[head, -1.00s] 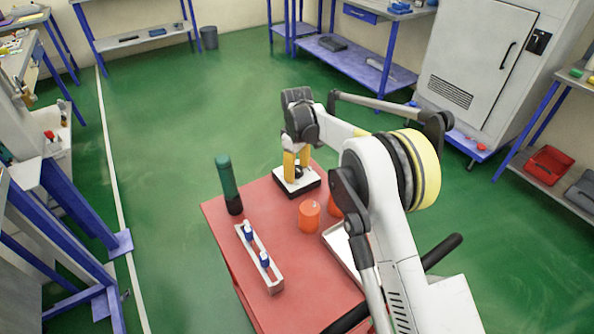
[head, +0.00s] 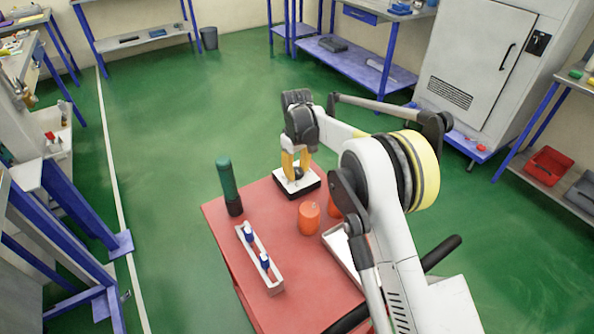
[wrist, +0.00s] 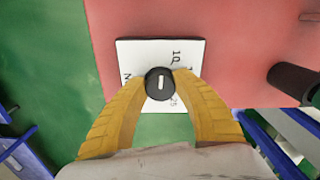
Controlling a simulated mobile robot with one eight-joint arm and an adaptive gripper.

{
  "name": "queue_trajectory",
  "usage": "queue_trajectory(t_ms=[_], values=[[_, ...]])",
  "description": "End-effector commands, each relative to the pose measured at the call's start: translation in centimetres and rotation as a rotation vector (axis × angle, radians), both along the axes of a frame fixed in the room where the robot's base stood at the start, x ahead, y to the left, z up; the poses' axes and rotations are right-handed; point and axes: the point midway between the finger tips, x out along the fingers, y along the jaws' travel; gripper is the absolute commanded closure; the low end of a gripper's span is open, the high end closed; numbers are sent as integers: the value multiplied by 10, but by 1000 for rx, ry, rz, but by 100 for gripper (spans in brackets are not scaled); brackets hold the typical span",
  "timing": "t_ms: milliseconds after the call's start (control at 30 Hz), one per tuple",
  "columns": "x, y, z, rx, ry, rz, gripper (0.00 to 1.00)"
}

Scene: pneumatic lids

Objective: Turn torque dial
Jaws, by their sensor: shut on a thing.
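The torque dial is a round black knob (wrist: 159,84) with a white mark, in the middle of a white plate (wrist: 133,54) with printed numbers in the wrist view. In the head view the plate sits on a black base (head: 303,191) at the far corner of the red table. My gripper (wrist: 160,82) points down with its two yellow fingers closed on either side of the knob. In the head view the fingers (head: 295,165) stand over the plate, and the knob is mostly hidden between them.
On the red table (head: 290,300) stand a green and black cylinder (head: 228,186), a grey rack (head: 270,280) with blue and white pieces, orange cylinders (head: 309,218) and a white tray (head: 340,245) partly behind my arm. The green floor beyond the table is clear.

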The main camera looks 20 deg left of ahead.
Motion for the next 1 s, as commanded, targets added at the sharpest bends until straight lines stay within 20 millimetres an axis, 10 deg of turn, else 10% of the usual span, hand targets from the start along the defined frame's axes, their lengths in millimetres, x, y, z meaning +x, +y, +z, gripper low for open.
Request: queue_trajectory(t_ms=[1000], values=[[-2, 1, -1, -1, 1, -452, 97]])
